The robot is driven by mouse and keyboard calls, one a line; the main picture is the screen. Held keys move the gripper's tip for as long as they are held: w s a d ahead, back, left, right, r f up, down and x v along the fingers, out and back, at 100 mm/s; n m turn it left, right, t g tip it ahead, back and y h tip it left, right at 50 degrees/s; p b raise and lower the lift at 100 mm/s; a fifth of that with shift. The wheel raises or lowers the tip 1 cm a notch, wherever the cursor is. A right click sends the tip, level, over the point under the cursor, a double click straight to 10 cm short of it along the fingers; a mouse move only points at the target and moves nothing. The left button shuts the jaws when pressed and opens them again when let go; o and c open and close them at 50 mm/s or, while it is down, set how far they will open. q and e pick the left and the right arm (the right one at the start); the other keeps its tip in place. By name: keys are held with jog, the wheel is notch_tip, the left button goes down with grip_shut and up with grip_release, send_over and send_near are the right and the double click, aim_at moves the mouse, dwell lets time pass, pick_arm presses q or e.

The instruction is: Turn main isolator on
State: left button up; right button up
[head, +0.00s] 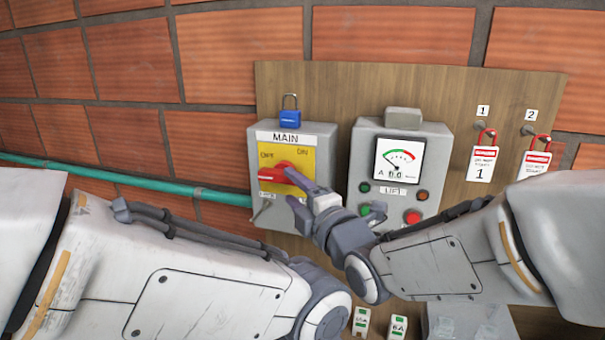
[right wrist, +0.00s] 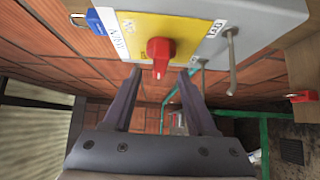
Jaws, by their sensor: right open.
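The main isolator (head: 324,160) is a grey box with a yellow plate, a "MAIN" label, and OFF and ON marks. Its red handle (head: 272,174) lies roughly level, its visible end toward the left under OFF. My right gripper (head: 290,186) is open in front of the handle; its fingers hide part of the plate. In the right wrist view, the red handle (right wrist: 160,55) is just beyond the gap between the open fingertips (right wrist: 161,74); I see nothing gripped, and contact is unclear. My left arm crosses the lower left, but its gripper does not show.
A blue padlock (head: 290,118) sits on top of the isolator. The lift panel (head: 437,150), with meter and buttons, is close on the right. Red lockout tags (head: 482,163) hang on the wooden board (head: 350,85). A green pipe (head: 130,178) runs along the brick wall.

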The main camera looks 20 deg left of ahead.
aim_at(283, 182)
pick_arm(q)
jog(key=shift+r+p, duration=0.6)
jog(key=shift+r, duration=0.35)
pick_arm(e)
jog(key=shift+x, duration=2)
jog(key=shift+c, duration=0.3)
